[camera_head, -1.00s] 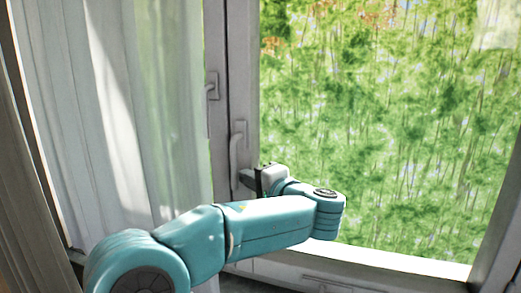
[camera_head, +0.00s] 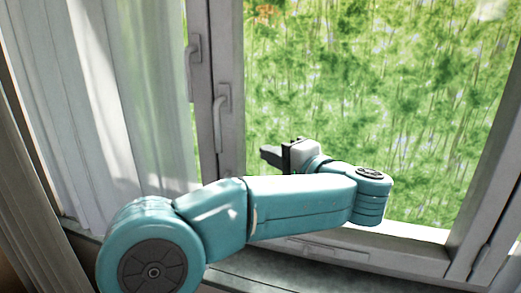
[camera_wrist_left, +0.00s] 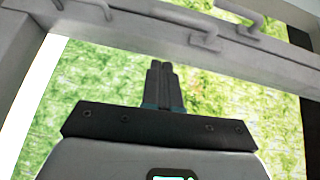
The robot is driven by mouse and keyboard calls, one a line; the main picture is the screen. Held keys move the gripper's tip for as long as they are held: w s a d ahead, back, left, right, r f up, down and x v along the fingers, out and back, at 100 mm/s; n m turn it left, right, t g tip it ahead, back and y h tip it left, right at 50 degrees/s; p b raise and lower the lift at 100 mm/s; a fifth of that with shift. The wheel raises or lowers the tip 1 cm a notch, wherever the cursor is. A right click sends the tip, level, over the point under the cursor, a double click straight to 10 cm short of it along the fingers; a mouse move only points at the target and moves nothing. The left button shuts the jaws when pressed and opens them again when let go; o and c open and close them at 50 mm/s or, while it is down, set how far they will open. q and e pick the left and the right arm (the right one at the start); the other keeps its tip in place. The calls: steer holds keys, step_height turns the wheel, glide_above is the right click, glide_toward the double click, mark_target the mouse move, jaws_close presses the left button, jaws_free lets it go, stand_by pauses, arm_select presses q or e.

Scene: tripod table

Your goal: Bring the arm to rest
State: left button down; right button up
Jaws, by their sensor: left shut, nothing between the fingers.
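My left arm, teal, reaches in from the lower left in the head view and bends back at the wrist. My left gripper (camera_head: 268,152) is at its end, in front of the window pane, to the right of the lower window handle (camera_head: 222,118) and apart from it. In the left wrist view the two dark fingers of the gripper (camera_wrist_left: 161,68) lie together, shut and empty, with the green pane behind them. My right gripper does not show.
A window with grey frames fills the scene. A second handle (camera_head: 194,50) sits on the left sash. A sheer white curtain (camera_head: 90,120) hangs at the left. A sill (camera_head: 300,274) runs below the window. Green foliage shows through the pane.

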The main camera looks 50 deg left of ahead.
arm_select(q)
steer(key=shift+w+d, duration=0.1)
steer(key=shift+d, duration=1.05)
steer(key=shift+a, duration=0.1)
